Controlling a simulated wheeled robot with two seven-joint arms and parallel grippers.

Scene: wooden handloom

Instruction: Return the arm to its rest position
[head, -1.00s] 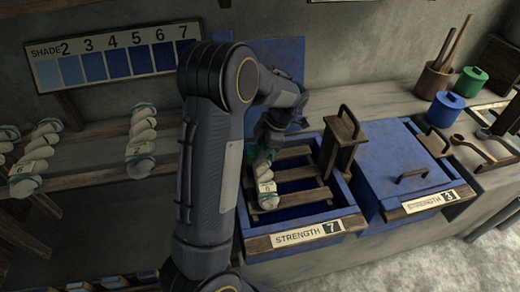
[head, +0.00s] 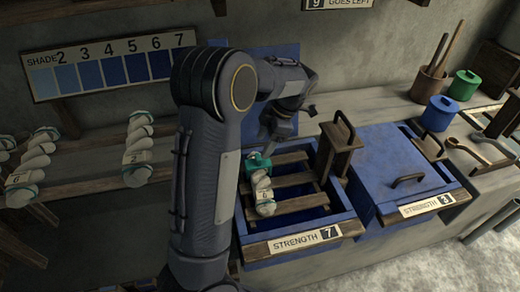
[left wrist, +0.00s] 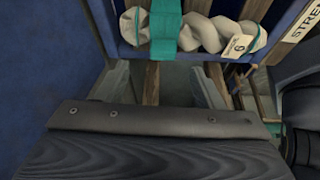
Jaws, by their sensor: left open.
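My left gripper (head: 273,138) is open and empty, above and behind the left blue vat (head: 345,228) labelled STRENGTH 7. A white twisted skein (head: 264,196) with a number 6 tag and a teal band (head: 257,162) lies on the wooden slats at the vat's left side, apart from my gripper. In the left wrist view the skein (left wrist: 205,34) and its teal band (left wrist: 165,30) lie beyond my open fingers (left wrist: 160,92). My left arm (head: 210,150) stands in front of the shelf and hides part of it. My right gripper is out of view.
A closed blue vat (head: 405,165) labelled STRENGTH 3 stands to the right. A wooden handled block (head: 340,150) stands at the left vat's edge. More skeins (head: 138,150) hang on the left rack under the shade chart (head: 110,68). Pots (head: 441,112) stand at the right.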

